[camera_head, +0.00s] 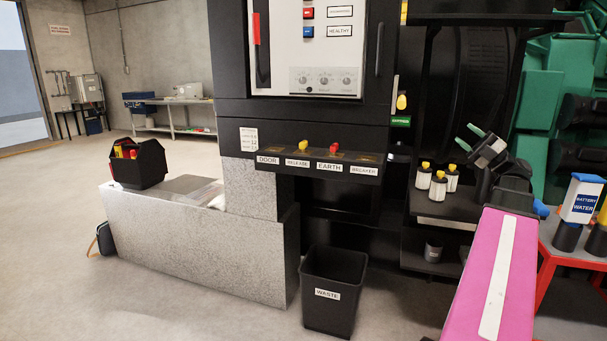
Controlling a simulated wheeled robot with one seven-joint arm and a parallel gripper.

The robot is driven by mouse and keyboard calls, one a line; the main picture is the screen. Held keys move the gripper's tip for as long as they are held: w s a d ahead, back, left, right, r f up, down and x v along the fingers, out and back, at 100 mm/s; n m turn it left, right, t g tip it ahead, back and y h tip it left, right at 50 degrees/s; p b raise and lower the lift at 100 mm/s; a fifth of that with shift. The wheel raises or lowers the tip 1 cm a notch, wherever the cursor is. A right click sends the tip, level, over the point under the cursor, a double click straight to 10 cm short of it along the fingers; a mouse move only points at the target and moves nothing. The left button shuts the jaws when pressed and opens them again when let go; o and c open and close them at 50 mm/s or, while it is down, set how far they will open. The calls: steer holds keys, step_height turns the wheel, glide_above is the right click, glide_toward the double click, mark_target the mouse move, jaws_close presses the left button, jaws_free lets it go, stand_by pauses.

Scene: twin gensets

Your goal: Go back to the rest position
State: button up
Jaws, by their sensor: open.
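My gripper (469,137) is at the right of the head view, at the end of my raised arm. Its two green-tipped fingers are apart, with nothing between them. They point up and to the left, in front of the dark shelf unit (440,208). Several small white bottles with yellow caps (438,187) stand on that shelf, below and left of the fingers. My pink arm link fills the lower right and hides part of what is behind it.
The black switch cabinet (228,110) stands in the middle, with a waste bin (333,290) on the floor before it. A tool caddy (138,165) sits on the grey plinth (200,250). A red stand (575,262) with battery water (581,200) is close right of my arm.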

steer(key=w+a+f+m+g+h, duration=0.1)
steer(key=w+a+f+m+h, duration=0.15)
steer(key=a+f+m, duration=0.6)
steer(key=w+a+f+m+g+h, duration=0.2)
steer(key=a+f+m+h, duration=0.3)
steer(key=f, duration=0.6)
steer(key=w+a+f+m+g+h, duration=0.1)
steer(key=w+a+f+m+h, duration=0.15)
steer(key=a+f+m, duration=0.45)
steer(key=s+a+f+m+g+h, duration=0.2)
steer(key=s+a+f+m+h, duration=0.1)
steer(key=f, duration=0.6)
steer(key=s+a+f+m+g+h, duration=0.1)
steer(key=s+f+m+h, duration=0.3)
steer(key=f, duration=0.5)
steer(key=s+a+f+m+g+h, duration=0.2)
steer(key=s+a+f+m+h, duration=0.2)
steer(key=f, duration=0.6)
steer(key=shift+s+a+g+h, duration=0.35)
steer(key=shift+s+h, duration=0.1)
steer(key=shift+h, duration=0.35)
